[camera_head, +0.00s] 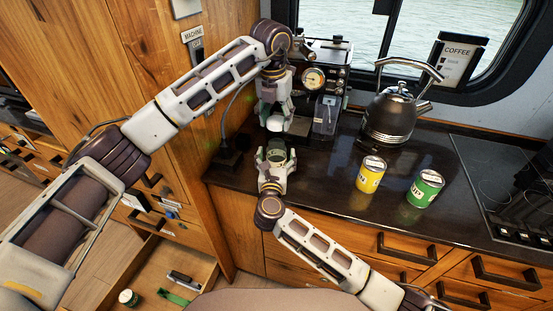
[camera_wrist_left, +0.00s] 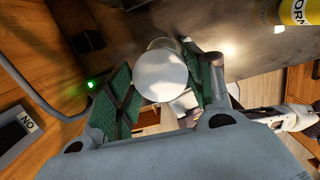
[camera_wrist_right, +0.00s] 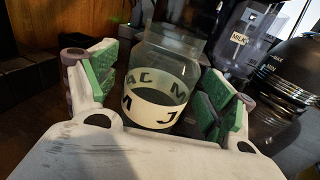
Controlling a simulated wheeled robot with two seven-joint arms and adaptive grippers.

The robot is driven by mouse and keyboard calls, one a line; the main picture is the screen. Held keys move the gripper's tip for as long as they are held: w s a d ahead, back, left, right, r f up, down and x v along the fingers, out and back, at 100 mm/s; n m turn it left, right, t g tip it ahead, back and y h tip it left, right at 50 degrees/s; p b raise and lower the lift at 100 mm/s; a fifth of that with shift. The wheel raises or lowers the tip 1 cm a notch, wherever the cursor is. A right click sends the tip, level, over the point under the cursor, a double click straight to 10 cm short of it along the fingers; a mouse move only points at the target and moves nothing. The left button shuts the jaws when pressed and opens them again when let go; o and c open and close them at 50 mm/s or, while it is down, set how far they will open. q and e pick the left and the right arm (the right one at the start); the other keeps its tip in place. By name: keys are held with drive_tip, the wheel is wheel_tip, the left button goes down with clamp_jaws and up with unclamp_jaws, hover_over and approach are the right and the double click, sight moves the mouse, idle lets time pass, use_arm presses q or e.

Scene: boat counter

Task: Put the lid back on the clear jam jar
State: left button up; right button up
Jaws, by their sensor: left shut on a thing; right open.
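The clear jam jar (camera_wrist_right: 160,75) stands upright on the dark counter, with a white lettered label around its lower part and no lid on its top. My right gripper (camera_head: 277,158) is open around the jar, its green-padded fingers on either side; the jar also shows in the head view (camera_head: 276,157). My left gripper (camera_head: 275,112) is above and slightly behind the jar, pointing down. In the left wrist view it is shut on the white round lid (camera_wrist_left: 161,76), between the green pads. The glass jar shows partly behind the lid there. The lid is apart from the jar.
A yellow can (camera_head: 370,175) and a green can (camera_head: 425,188) stand to the right. Behind are a coffee machine (camera_head: 325,72), a milk container (camera_head: 326,115) and a black kettle (camera_head: 392,115). A cooktop (camera_head: 500,180) is far right. A drawer (camera_head: 150,270) is open at lower left.

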sight(277, 142)
drive_tip(key=shift+w, duration=0.1)
drive_tip(key=c, duration=1.5)
use_arm(q)
drive_tip(key=shift+f, duration=2.45)
use_arm(e)
drive_tip(key=shift+c, duration=0.2)
